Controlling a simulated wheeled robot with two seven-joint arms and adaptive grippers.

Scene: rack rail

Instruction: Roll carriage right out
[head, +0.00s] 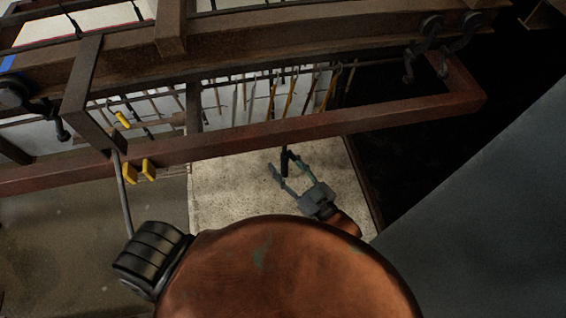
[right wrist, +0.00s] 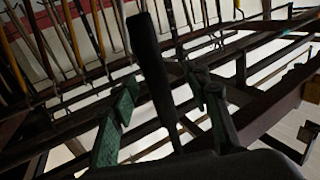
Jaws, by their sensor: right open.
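My right gripper (head: 285,168) is open below the front reddish-brown beam in the head view. A dark upright handle (head: 284,158) hangs just under that beam, at the gripper's fingertips. In the right wrist view the handle (right wrist: 150,65) passes between the green-padded fingers of the gripper (right wrist: 165,88), which stand apart on either side. I cannot tell whether a finger touches it. The brown rack frame (head: 330,122) reaches across the head view, with a rail (head: 330,38) behind it. I cannot tell which part is the right carriage. My left gripper is not seen.
Dark hooks (head: 430,35) hang at the rail's right end. Several long thin tools (head: 275,95) hang behind the beam. Yellow blocks (head: 148,169) sit at the beam's left. A grey surface (head: 490,210) fills the right side. The pale floor (head: 225,195) below the beam looks clear.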

